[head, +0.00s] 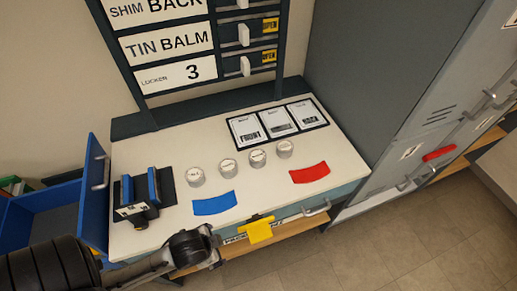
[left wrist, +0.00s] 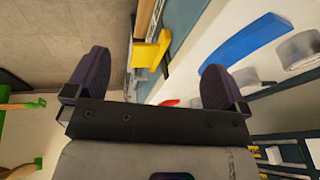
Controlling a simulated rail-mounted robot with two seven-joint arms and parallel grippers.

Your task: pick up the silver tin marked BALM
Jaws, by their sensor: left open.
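Four silver tins stand in a slanting row on the white bench top (head: 150,240) in the head view: one at the left (head: 195,177), a second (head: 228,169), a third (head: 257,159) and one at the right (head: 284,149). Their lid labels are too small to read, so I cannot tell which is marked BALM. My left gripper (head: 205,247) is low at the bench's front edge, apart from the tins. In the left wrist view its two dark fingers (left wrist: 155,78) are spread and empty. Two tins show there at the right, one (left wrist: 300,48) partly cut off. My right gripper is not seen.
A blue patch (head: 214,203) and a red patch (head: 310,173) lie before the tins. A black holder with blue uprights (head: 154,186) stands left. A yellow tag (head: 259,230) hangs at the front edge. A board reads TIN BALM (head: 168,44). Grey lockers (head: 420,110) stand right.

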